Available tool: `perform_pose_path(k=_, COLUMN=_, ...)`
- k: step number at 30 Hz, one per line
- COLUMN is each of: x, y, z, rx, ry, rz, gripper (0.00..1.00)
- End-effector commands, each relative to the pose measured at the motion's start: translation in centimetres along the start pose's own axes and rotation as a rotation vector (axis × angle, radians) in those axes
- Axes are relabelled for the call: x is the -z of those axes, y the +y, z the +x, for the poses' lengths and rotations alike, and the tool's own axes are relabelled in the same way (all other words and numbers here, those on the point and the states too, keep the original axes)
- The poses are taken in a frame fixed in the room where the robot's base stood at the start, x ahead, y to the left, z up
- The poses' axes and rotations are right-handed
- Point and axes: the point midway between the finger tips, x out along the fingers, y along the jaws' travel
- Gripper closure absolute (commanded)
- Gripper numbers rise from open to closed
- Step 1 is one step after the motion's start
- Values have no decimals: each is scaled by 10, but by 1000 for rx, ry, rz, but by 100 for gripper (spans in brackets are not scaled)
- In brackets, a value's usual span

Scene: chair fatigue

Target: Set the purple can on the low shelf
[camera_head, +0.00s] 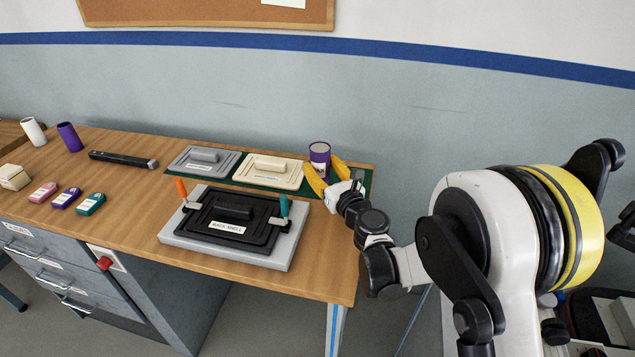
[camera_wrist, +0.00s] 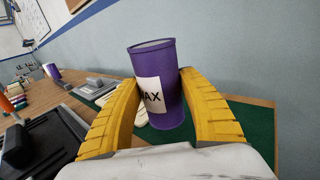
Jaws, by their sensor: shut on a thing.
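The purple can (camera_head: 320,153) has a white label, partly visible with the letters "AX" in the wrist view (camera_wrist: 172,80). My gripper (camera_head: 326,178) has its yellow fingers shut on the can, one on each side, as the wrist view (camera_wrist: 182,98) also shows. The can is nearly upright over the right end of a green mat (camera_head: 367,181) on the wooden desk (camera_head: 130,210). I cannot tell whether its base touches the mat. No low shelf can be made out in either view.
A black panel (camera_head: 232,213) in a grey clamped fixture lies left of my gripper. Grey (camera_head: 205,160) and cream (camera_head: 270,171) lidded panels lie on the mat. A purple cylinder (camera_head: 70,137) and a white one (camera_head: 33,131) stand far left. The wall (camera_head: 400,120) is close behind.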

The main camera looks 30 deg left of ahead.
Motion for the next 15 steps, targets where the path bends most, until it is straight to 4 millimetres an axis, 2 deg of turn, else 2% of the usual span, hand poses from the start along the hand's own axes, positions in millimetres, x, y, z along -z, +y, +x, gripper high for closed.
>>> perform_pose_path(k=5, x=11, y=3, z=3, rx=2, ry=0, rz=0, gripper=93)
perform_pose_path(k=11, x=42, y=3, z=3, rx=2, ry=0, rz=0, gripper=93)
perform_pose_path(k=15, x=43, y=3, z=3, rx=2, ry=0, rz=0, gripper=93)
